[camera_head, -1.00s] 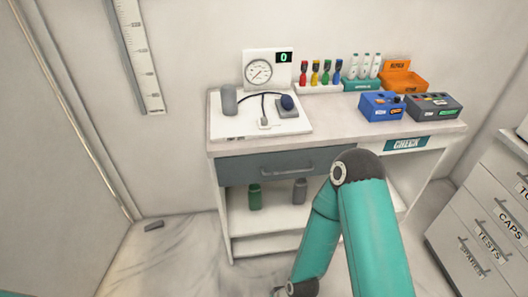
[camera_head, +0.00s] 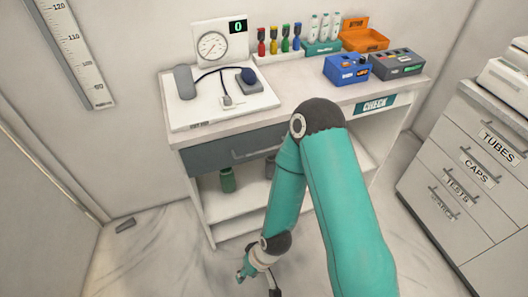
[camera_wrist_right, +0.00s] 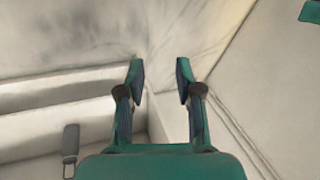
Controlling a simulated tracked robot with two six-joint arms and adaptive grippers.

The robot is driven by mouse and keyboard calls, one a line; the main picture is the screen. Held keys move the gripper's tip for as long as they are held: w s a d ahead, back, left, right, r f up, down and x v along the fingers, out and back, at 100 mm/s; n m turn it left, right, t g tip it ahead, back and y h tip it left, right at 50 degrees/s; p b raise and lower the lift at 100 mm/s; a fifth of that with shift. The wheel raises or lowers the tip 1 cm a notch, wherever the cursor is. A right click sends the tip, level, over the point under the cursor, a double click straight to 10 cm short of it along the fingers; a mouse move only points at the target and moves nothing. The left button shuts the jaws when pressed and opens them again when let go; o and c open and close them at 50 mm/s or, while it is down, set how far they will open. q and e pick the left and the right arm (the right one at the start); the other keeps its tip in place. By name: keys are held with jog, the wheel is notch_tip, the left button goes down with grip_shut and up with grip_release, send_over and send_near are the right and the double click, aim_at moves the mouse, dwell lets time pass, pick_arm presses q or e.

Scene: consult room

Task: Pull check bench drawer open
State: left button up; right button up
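The check bench (camera_head: 300,105) stands against the back wall with a teal CHECK label (camera_head: 369,104). Its dark grey drawer (camera_head: 208,156) sits under the top, at the left, and looks closed. The drawer's bar handle (camera_head: 250,155) shows in part; my right arm covers the drawer's right end. My right gripper (camera_head: 257,281) hangs low in front of the bench, below the drawer and apart from it. In the right wrist view my right gripper (camera_wrist_right: 161,76) is open, with nothing between its fingers. My left gripper is not in view.
On the bench top are a gauge board (camera_head: 212,47), colored bottles (camera_head: 273,42), a blue box (camera_head: 347,68), a grey box (camera_head: 397,64) and an orange bin (camera_head: 363,38). A green bottle (camera_head: 227,180) stands on the shelf below. A labelled drawer cabinet (camera_head: 440,205) is at right.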

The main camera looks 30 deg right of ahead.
jog(key=w+d+n+t+h+b, duration=0.1)
jog(key=w+d+n+t+b, duration=0.35)
jog(key=w+b, duration=0.45)
jog(key=n+t+h+b, duration=0.8)
jog(key=n+b, duration=0.4)
jog(key=b, duration=0.6)
send_near(262, 151)
jog(key=s+t+y, duration=0.1)
jog(key=s, duration=0.6)
jog(key=shift+y, duration=0.3)
jog(key=p+x, duration=0.2)
jog(key=x, duration=0.3)
jog(key=p+x, duration=0.3)
jog(key=x, duration=0.3)
jog(key=p+x, duration=0.2)
jog(key=x, duration=0.4)
jog(key=shift+a+r, duration=0.2)
jog(key=shift+r, duration=0.15)
grip_shut()
